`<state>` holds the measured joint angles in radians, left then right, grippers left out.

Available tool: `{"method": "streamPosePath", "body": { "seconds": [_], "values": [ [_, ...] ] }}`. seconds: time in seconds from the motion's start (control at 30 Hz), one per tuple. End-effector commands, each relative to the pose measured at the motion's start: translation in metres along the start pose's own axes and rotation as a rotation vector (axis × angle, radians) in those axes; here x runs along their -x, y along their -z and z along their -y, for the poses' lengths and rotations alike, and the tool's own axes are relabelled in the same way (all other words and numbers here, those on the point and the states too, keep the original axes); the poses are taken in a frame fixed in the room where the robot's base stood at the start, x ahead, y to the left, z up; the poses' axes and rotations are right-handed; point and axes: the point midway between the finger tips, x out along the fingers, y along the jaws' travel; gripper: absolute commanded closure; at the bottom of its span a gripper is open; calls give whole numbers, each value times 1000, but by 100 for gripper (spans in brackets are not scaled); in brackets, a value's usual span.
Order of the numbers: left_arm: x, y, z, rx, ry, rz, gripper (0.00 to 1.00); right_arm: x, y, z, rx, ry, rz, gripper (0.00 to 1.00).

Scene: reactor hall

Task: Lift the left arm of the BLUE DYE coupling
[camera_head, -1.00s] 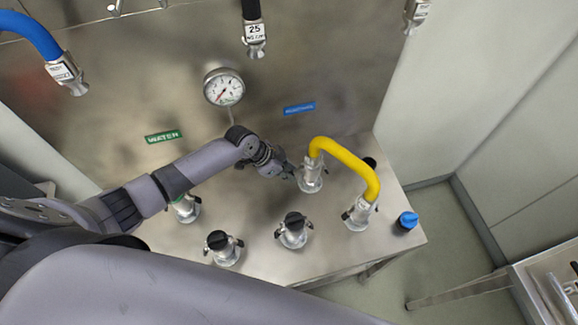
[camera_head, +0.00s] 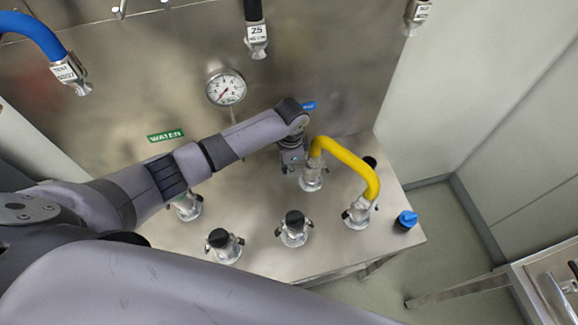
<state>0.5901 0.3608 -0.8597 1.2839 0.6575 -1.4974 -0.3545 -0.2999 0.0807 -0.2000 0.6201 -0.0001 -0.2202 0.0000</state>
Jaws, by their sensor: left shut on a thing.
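The coupling (camera_head: 311,180) at the left end of the yellow hose (camera_head: 352,160) stands upright on the steel bench, below a blue label (camera_head: 309,105). My wrist partly covers the label, and its words are too small to read. My left gripper (camera_head: 294,168) points down at the left side of this coupling. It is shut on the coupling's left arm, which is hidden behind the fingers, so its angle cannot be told. My right gripper is not in view.
Capped couplings (camera_head: 294,229) (camera_head: 224,246) stand nearer on the bench (camera_head: 270,264). The hose's other coupling (camera_head: 357,213) and a blue cap (camera_head: 407,220) are at the right. A gauge (camera_head: 226,88) and green WATER label (camera_head: 166,136) are on the back panel.

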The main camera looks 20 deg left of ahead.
Motion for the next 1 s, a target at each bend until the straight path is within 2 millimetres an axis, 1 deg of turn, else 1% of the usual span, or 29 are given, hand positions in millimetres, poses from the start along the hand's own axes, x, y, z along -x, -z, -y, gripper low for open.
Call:
{"method": "streamPosePath", "body": {
  "seconds": [0.33,0.37,0.6,0.67,0.9,1.0],
  "values": [
    [0,0,0,0,0,1,100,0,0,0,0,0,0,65],
    [0,0,0,0,0,0,83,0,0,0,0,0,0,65],
    [0,0,0,0,0,1,67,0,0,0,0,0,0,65],
    [0,0,0,0,-1,1,63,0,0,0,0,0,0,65],
    [0,0,0,0,-1,1,63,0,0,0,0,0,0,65],
    [4,0,0,0,0,1,63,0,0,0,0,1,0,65]
  ]
}}
